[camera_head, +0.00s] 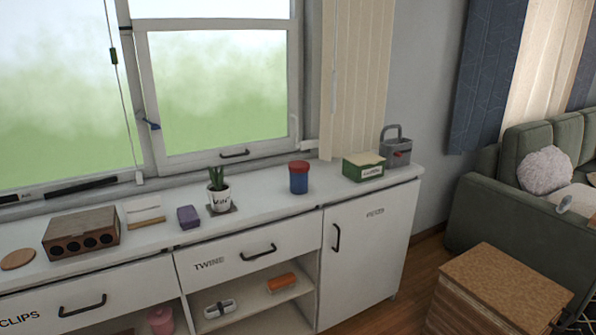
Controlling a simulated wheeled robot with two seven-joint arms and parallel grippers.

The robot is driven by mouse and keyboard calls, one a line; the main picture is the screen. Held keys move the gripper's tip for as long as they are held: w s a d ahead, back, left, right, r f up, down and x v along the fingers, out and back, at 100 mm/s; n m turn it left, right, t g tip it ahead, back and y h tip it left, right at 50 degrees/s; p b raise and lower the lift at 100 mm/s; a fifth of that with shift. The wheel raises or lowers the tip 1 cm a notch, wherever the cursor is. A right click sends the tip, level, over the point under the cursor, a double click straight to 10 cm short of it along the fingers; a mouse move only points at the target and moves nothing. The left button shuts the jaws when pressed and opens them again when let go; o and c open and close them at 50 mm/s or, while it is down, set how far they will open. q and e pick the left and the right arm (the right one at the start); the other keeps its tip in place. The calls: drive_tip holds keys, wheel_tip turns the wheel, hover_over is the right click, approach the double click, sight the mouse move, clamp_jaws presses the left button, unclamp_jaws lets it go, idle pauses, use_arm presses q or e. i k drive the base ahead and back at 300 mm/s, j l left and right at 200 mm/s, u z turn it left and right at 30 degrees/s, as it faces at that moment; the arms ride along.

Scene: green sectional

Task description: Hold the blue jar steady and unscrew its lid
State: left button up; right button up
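The blue jar (299,183) stands upright on the white countertop below the window, right of the middle of the view. Its red lid (299,165) sits on top of it. Neither of my grippers shows clearly in the head view. Nothing touches the jar. A small pale, shiny shape at the far right edge is too little to identify.
On the white counter (262,222), a potted plant (219,197) and a purple block (188,217) stand left of the jar. A green box (363,167) and a grey caddy (396,150) stand right. A wooden crate (497,290) and green sofa (500,225) are at right.

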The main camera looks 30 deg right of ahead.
sight(299, 181)
drive_tip(key=i+l, duration=0.15)
drive_tip(key=l, duration=0.2)
drive_tip(key=i+l+u, duration=0.1)
drive_tip(key=l, duration=0.2)
drive_tip(key=i+l+u, duration=0.1)
drive_tip(key=l, duration=0.25)
drive_tip(key=i+l, duration=0.15)
drive_tip(key=l, duration=0.2)
